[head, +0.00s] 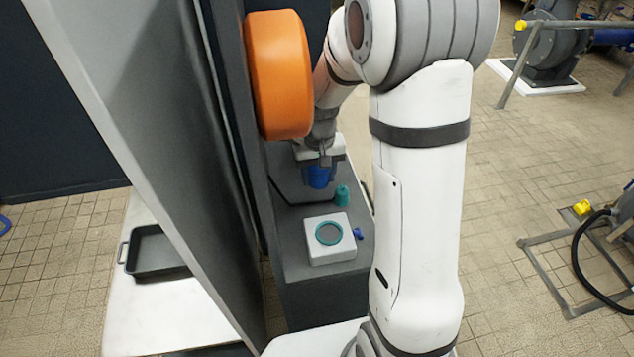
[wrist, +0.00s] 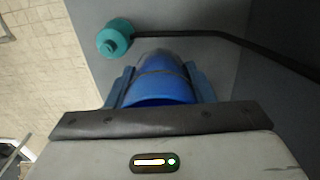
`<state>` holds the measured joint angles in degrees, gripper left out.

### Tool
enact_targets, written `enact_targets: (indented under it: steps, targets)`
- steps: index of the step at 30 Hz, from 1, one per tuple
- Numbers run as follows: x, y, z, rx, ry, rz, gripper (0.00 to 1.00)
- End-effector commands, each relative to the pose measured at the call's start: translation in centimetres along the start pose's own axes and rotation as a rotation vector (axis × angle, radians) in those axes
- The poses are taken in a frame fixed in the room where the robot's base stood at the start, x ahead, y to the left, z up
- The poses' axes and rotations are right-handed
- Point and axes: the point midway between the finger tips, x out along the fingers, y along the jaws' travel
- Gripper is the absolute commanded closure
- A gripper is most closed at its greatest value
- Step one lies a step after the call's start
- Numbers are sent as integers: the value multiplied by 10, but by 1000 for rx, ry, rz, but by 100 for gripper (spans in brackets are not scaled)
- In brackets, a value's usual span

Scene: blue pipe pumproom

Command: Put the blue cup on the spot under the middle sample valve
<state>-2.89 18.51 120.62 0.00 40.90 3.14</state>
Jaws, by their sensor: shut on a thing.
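The blue cup (head: 319,178) hangs below my gripper (head: 322,160) in the head view, over the dark grey bench top. In the wrist view the blue cup (wrist: 158,90) lies between the two blue fingers of my gripper (wrist: 160,75), which is shut on it. A grey surface is behind the cup there. I cannot tell whether its base touches the bench. No sample valve or marked spot can be made out for certain; my arm and the orange disc cover part of the area.
A small teal capped object (head: 341,196) stands just right of and nearer than the cup; it also shows in the wrist view (wrist: 115,38). A white box (head: 318,254) with a teal ring sits nearer. A tall grey panel (head: 150,150) stands left, with a dark tray (head: 155,250) beyond it.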

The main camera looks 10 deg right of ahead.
Motion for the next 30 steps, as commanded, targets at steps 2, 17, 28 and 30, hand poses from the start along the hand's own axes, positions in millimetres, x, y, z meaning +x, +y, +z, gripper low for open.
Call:
enact_targets:
  steps: [2,17,28,30]
  targets:
    - [5,0,0,0,-1,0,74]
    - [45,-4,0,-1,1,0,74]
    - [48,-4,0,-2,1,0,43]
    - [48,-4,0,-2,1,0,43]
